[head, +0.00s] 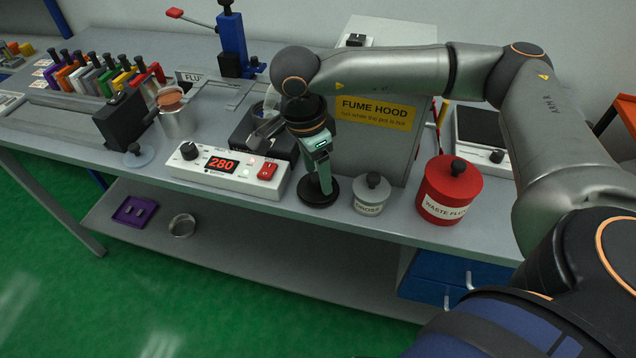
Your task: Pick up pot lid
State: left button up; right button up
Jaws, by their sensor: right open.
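A round black disc (308,199), which looks like the pot lid, lies flat on the grey bench in front of the fume hood box. My right gripper (323,186) points down over it and is open. Its fingers hide the middle of the disc, so I cannot tell whether they touch it or whether a knob is between them. The black pot unit (246,136) stands to the left, behind the white controller (222,172) reading 280. My left gripper is not in view.
A grey dross pot (371,197) and a red waste flux pot (447,192) stand just right of the gripper. The yellow-labelled fume hood box (352,150) is behind. A pale disc with a black knob (138,155) lies at the left. The bench's front edge is close.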

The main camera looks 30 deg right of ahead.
grip_shut()
dwell(0.4)
